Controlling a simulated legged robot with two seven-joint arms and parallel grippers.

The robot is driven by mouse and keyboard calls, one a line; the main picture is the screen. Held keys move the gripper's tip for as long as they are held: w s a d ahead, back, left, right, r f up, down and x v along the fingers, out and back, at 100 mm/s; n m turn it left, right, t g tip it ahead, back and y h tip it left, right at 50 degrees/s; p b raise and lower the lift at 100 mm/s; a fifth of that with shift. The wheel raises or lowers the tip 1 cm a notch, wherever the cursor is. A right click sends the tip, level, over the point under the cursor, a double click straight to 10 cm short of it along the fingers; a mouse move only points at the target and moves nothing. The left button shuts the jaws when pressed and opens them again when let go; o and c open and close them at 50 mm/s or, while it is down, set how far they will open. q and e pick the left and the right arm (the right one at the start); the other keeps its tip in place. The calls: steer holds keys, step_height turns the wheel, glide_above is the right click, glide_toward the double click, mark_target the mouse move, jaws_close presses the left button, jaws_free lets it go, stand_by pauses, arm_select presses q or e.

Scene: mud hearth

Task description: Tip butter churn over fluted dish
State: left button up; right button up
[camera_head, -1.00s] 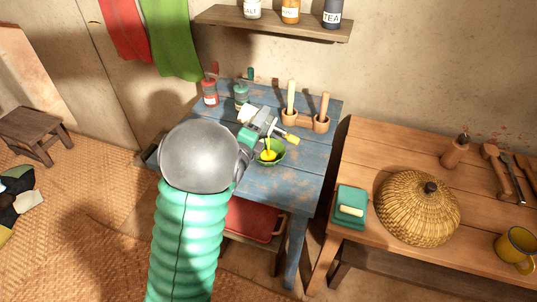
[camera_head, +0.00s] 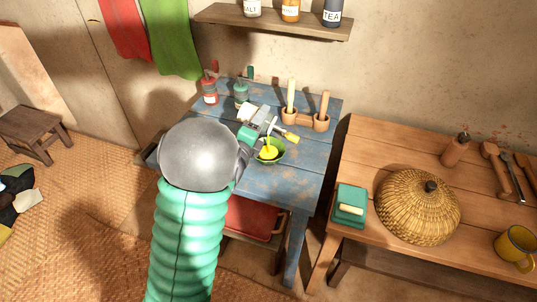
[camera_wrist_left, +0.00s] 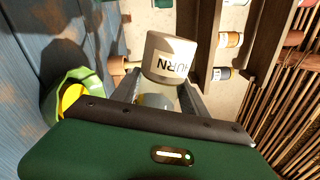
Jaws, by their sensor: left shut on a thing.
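A thin yellow stream falls into the green fluted dish (camera_head: 281,154), which holds a yellow pool. The dish (camera_wrist_left: 62,88) also shows at the left in the wrist view. My right gripper is out of view.
A red jar (camera_head: 210,97) and a green jar (camera_head: 241,93) stand at the back of the blue table (camera_head: 270,188). A wooden table (camera_head: 380,170) with a woven cover (camera_head: 415,205) is at the right.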

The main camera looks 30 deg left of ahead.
arm_select(q)
steer(key=n, duration=0.1)
steer(key=r+n, duration=0.1)
steer(key=n, duration=0.3)
steer(key=r+n, duration=0.1)
steer(key=n, duration=0.3)
steer(key=r+n, duration=0.1)
steer(key=n, duration=0.2)
steer(key=shift+a+r+n, duration=0.1)
steer(key=shift+n, duration=0.2)
steer(key=n, duration=0.2)
steer(key=r+n+p, duration=0.1)
steer(key=n, duration=0.1)
steer(key=shift+n, duration=0.3)
steer(key=n, duration=0.1)
steer(key=r+n+p, duration=0.1)
steer(key=shift+r+n, duration=0.3)
steer(key=shift+n, duration=0.1)
steer(key=shift+r+n, duration=0.2)
steer(key=shift+n, duration=0.6)
steer(key=shift+f, duration=0.1)
